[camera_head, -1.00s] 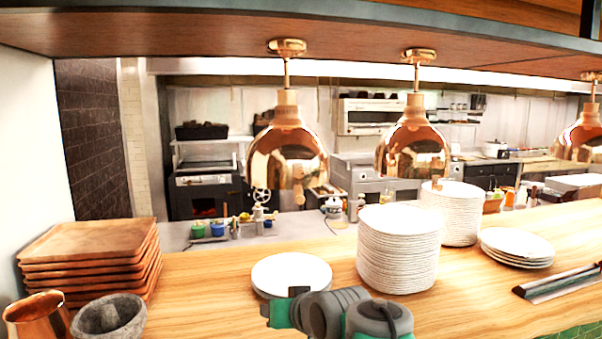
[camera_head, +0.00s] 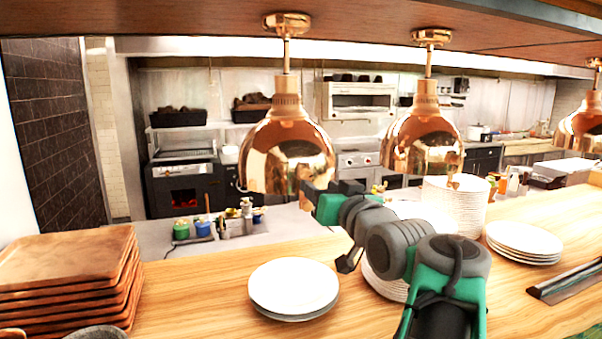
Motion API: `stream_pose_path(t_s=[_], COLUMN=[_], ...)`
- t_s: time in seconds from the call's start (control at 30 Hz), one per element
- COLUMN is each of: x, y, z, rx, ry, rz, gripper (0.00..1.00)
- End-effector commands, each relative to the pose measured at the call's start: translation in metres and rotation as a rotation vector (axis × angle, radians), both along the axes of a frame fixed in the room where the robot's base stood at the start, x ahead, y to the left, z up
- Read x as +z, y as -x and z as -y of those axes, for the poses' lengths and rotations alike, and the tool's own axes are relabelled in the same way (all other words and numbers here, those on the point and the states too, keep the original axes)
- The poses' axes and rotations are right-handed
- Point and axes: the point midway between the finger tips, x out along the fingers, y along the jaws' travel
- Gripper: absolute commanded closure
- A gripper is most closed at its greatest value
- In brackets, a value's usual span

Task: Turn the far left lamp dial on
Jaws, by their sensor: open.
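The far left copper lamp (camera_head: 287,150) hangs from the ceiling shelf on a short rod. Its small copper dial (camera_head: 302,176) is at the lower front of the shade, close to my gripper, and its setting is too small to read. My gripper (camera_head: 309,193) is raised at the lamp's lower right rim, with the arm reaching up from the lower right. It is open, with its fingers small and dark against the shade. I cannot tell whether a finger touches the dial.
A second copper lamp (camera_head: 423,140) hangs to the right, with another (camera_head: 581,130) at the right edge. Below are a small plate stack (camera_head: 293,285), a tall plate stack (camera_head: 453,205), low plates (camera_head: 523,241) and wooden trays (camera_head: 65,270).

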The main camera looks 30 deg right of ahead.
Motion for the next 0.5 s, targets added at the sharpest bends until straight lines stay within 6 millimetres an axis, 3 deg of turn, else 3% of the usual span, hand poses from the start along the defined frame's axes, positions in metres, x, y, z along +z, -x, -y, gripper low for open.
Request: stream_pose_path(t_s=[0.3,0.5], x=[0.002,0.0], y=[-0.051,-0.07], z=[0.018,0.023], rx=[-0.011,-0.014], ry=[-0.005,-0.001], rz=[-0.004,-0.002], gripper=[0.54,0.54])
